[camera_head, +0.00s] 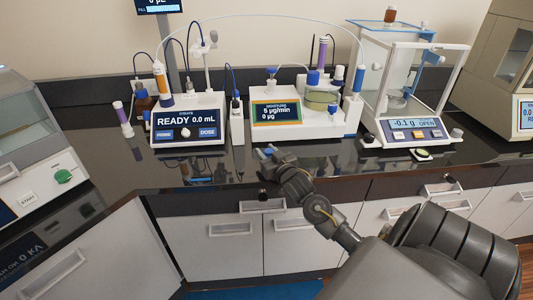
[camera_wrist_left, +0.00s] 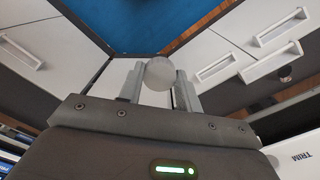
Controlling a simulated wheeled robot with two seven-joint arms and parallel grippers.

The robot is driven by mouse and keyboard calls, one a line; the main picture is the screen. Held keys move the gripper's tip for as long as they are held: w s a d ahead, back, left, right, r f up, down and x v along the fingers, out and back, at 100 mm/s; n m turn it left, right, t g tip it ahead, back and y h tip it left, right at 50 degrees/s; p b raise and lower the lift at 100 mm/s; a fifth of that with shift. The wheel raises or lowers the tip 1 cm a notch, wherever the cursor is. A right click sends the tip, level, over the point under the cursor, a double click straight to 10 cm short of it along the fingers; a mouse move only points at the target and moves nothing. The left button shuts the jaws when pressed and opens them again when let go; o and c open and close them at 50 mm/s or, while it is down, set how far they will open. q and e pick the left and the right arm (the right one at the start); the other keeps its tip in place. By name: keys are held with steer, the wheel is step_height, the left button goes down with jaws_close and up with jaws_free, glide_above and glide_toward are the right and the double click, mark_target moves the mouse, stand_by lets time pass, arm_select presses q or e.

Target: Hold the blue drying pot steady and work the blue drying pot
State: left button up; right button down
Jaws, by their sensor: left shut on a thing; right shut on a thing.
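My right gripper (camera_head: 267,153) is at the bench's front edge, just in front of the moisture instrument (camera_head: 300,117). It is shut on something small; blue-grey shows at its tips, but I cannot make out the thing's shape. My left gripper (camera_wrist_left: 158,84) is shut on a pale round thing (camera_wrist_left: 158,73) in the left wrist view, above the floor and drawer fronts. The left gripper is not clearly seen in the head view. Several blue parts show, such as the blue cap (camera_head: 313,77) on the moisture instrument; I cannot tell which thing is the blue drying pot.
The dosing unit (camera_head: 188,120) stands left of the moisture instrument. The balance (camera_head: 410,129) stands to the right with a small dish (camera_head: 422,154) in front. A purple-capped vial (camera_head: 123,119) stands at left.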

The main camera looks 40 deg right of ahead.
steer(key=shift+f, duration=0.3)
steer(key=shift+f, duration=0.1)
steer(key=c, duration=0.9)
jaws_free()
